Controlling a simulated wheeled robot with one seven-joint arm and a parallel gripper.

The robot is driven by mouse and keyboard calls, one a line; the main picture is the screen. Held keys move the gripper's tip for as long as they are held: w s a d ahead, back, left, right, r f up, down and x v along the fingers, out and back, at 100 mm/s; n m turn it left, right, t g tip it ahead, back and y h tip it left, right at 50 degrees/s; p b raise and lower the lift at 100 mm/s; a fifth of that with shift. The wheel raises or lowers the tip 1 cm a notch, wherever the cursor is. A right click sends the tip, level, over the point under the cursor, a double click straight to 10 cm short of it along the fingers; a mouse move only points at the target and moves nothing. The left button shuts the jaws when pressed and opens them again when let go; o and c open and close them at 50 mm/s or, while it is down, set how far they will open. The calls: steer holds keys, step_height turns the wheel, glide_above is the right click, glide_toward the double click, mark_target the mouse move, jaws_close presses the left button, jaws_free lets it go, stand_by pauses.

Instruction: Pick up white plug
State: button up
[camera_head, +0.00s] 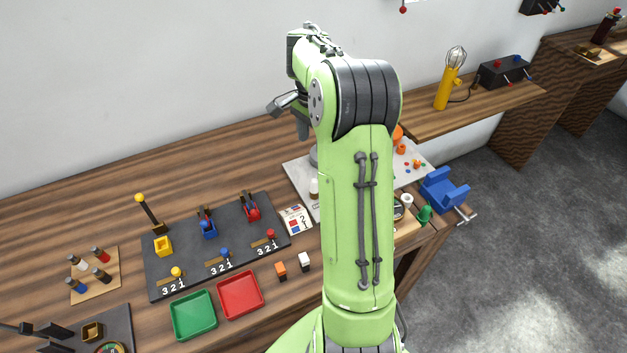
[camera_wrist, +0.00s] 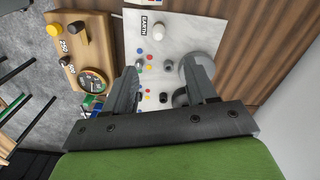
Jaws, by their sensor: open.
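A small white plug-like block (camera_head: 304,261) with a dark lower part stands on the wooden bench near its front edge, just right of a similar orange block (camera_head: 281,270). A white knob-shaped piece (camera_wrist: 158,32) stands on a pale board (camera_wrist: 218,22) by an "EARTH" label; it seems to show in the head view too (camera_head: 314,187). I cannot tell which white piece is the plug. My gripper (camera_head: 290,115) is raised above the bench, left of and behind the upper arm. In the wrist view my gripper (camera_wrist: 167,82) is open, with nothing held between the fingers.
Green (camera_head: 194,315) and red (camera_head: 240,294) trays lie at the front. A dark panel (camera_head: 170,287) carries numbered levers. A grey cylinder (camera_wrist: 203,66) stands on the pale board. A wooden stand (camera_wrist: 98,40) with a gauge is beside it. My arm hides part of the bench.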

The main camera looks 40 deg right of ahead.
mark_target(314, 180)
step_height(314, 180, down, 16)
steer(key=shift+s+d+f+b, duration=0.1)
steer(key=shift+b, duration=0.95)
jaws_close()
